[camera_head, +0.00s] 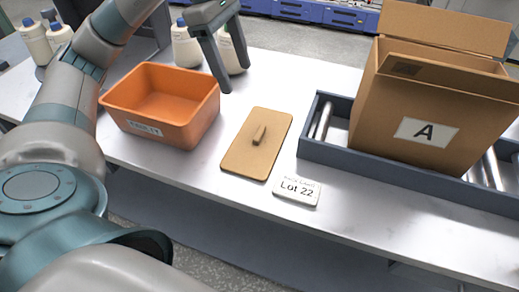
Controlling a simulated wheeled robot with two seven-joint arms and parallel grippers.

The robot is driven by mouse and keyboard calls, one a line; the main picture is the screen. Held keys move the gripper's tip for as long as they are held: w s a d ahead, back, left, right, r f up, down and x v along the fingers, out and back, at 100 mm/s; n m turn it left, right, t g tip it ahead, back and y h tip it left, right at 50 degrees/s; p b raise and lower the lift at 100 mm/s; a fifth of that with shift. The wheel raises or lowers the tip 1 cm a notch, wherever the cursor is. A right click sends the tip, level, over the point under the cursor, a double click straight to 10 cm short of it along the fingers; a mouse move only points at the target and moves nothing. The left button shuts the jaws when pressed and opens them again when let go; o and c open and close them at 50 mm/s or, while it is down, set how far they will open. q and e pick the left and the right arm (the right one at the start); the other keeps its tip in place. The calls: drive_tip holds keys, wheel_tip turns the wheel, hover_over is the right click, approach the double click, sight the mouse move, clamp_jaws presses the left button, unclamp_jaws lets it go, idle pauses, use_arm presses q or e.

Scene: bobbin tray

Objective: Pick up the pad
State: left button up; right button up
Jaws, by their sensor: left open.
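The pad (270,125) appears to be the flat tan board with rounded corners lying on the white table. My right gripper does not show.
An orange bin (205,121) stands left of the pad. A white "Lot 22" card (297,191) lies in front. An open carton marked A (430,105) sits on a roller track (322,152) at right. White bottles (186,48) stand behind.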

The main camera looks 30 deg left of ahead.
use_arm(q)
drive_tip(key=shift+f, duration=0.25)
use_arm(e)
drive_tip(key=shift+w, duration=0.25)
use_arm(q)
drive_tip(key=shift+f, duration=0.1)
drive_tip(key=p, duration=0.2)
approach(259, 132)
drive_tip(key=shift+s+d+f, duration=0.1)
drive_tip(key=shift+s+f, duration=0.05)
drive_tip(key=shift+f, duration=0.35)
drive_tip(key=shift+s+d+f, duration=0.1)
drive_tip(key=shift+f, duration=0.4)
drive_tip(key=shift+w+d+f, duration=0.1)
drive_tip(key=shift+d+f, duration=0.05)
drive_tip(key=shift+f, duration=0.5)
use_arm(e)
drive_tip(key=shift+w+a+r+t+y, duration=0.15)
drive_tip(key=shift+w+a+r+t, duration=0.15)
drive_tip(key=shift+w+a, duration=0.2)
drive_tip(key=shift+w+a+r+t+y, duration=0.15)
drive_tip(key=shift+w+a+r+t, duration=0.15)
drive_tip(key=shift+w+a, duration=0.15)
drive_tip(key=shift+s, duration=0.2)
